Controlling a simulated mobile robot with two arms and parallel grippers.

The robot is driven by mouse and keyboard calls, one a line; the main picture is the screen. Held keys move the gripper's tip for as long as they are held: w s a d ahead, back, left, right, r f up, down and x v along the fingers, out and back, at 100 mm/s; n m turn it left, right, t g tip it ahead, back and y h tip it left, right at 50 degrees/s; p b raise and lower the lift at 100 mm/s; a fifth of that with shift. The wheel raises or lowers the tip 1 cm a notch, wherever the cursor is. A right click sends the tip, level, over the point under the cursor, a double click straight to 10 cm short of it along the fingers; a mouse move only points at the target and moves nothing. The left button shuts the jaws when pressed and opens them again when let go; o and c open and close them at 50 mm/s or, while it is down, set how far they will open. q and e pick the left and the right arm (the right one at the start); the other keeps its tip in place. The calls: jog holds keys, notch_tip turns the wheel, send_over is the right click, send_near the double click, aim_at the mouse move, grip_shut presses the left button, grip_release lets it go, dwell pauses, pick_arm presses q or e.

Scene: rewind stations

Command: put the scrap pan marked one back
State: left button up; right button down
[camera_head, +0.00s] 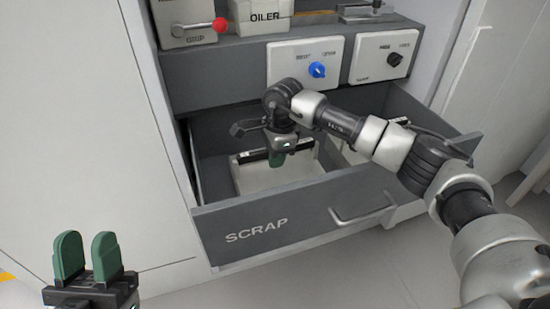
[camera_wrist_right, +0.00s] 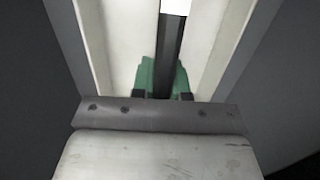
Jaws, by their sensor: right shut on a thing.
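A white scrap pan (camera_head: 250,182) sits low in the left part of the open drawer marked SCRAP (camera_head: 300,222). My right gripper (camera_head: 277,158) reaches down into it, its green fingertips at the pan's dark bar. In the right wrist view, the right gripper (camera_wrist_right: 161,75) is shut on this dark bar (camera_wrist_right: 171,45), with white pan surfaces (camera_wrist_right: 118,40) on both sides. I cannot read a number on the pan. My left gripper (camera_head: 86,256) is at the lower left, away from the drawer, its green fingers apart and empty.
Another white pan (camera_head: 345,152) shows in the drawer's right part, partly behind my right arm. Above are panels with a blue knob (camera_head: 317,70) and a black knob (camera_head: 394,60). An oiler box (camera_head: 260,15) and a red-knobbed lever (camera_head: 219,25) stand on top.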

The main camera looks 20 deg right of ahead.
jog(key=c, duration=1.1)
grip_release()
jog(key=shift+f, duration=0.1)
